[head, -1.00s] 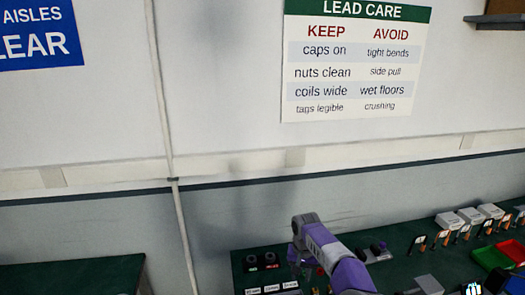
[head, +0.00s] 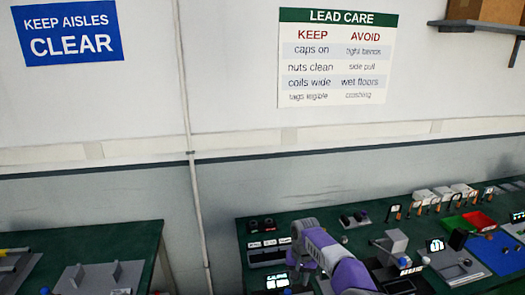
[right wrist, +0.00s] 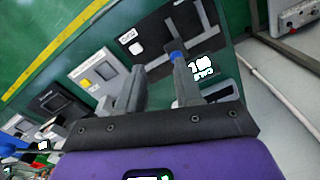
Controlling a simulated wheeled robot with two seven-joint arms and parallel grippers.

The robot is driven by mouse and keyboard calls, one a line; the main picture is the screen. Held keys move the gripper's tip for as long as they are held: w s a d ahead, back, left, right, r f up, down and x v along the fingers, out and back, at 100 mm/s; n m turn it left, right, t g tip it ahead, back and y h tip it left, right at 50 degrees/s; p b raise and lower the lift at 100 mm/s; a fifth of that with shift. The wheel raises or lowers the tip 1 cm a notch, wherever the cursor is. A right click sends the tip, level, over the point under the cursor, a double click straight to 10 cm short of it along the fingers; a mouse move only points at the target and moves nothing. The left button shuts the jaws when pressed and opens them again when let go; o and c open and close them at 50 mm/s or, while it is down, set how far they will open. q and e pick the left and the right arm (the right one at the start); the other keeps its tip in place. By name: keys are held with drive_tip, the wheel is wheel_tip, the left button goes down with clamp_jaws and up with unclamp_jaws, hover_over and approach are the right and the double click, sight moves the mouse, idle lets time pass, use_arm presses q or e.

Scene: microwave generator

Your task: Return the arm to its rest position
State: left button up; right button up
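My right arm, purple and grey, reaches over the green bench from the lower right in the head view. Its gripper (head: 300,262) hangs over the bench's near part beside small labelled devices, and the fingertips are hard to make out there. In the right wrist view the right gripper (right wrist: 160,68) shows two grey fingers spread apart with a gap between them. I see nothing held in that gap. Labelled boxes and the green bench surface lie beyond the fingers. My left arm and gripper show in neither view.
The green bench (head: 349,231) carries labelled boxes, a row of upright orange-tipped items, a red tray (head: 478,221) and a blue mat. A second green bench (head: 132,238) with a grey fixture (head: 98,277) stands at left. A floor gap separates them. The wall behind is clear below its signs.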

wheel_tip(320, 180, down, 7)
drive_tip(key=a, duration=0.1)
drive_tip(key=s+a+f+n+y, duration=0.1)
drive_tip(key=s+a+f+y, duration=0.2)
drive_tip(key=s+f, duration=0.85)
drive_tip(key=s+d+f+m, duration=0.1)
drive_tip(key=s+f, duration=0.1)
drive_tip(key=s, duration=0.9)
drive_tip(key=s+d+f+m, duration=0.1)
drive_tip(key=s+f, duration=0.1)
drive_tip(key=s, duration=0.9)
use_arm(q)
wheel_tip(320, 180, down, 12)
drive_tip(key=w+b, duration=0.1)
drive_tip(key=b, duration=1.1)
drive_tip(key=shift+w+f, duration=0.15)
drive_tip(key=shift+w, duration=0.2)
use_arm(e)
wheel_tip(320, 180, down, 12)
drive_tip(key=shift+y, duration=0.4)
drive_tip(key=shift+a, duration=0.1)
